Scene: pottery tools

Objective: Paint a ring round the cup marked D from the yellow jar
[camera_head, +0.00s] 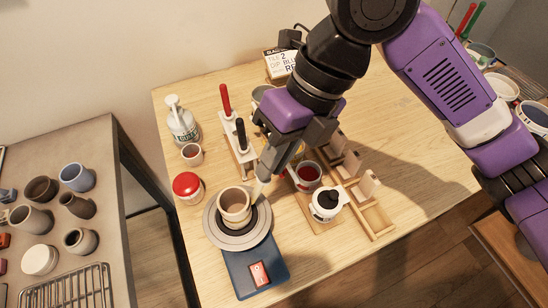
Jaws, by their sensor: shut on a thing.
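A beige cup (233,204) stands upright on a round grey turntable (212,232) at the table's front left. I cannot read any letter on it. My gripper (267,176) points down just right of and above the cup, shut on a slim pale tool, seemingly a brush (260,190). The tool's lower end is close to the cup's right side; I cannot tell whether it touches. Right of the gripper, a jar of red paint (308,174) and a white jar with a black top (325,203) stand in a wooden rack. A trace of yellow shows behind the gripper, mostly hidden.
A white stand (237,150) holds a red-handled and a black-handled tool. A spray bottle (182,122), small cup (192,154) and red-lidded jar (187,187) are at left. A blue base with a red panel (260,274) lies in front. Several cups stand on the left table (105,150).

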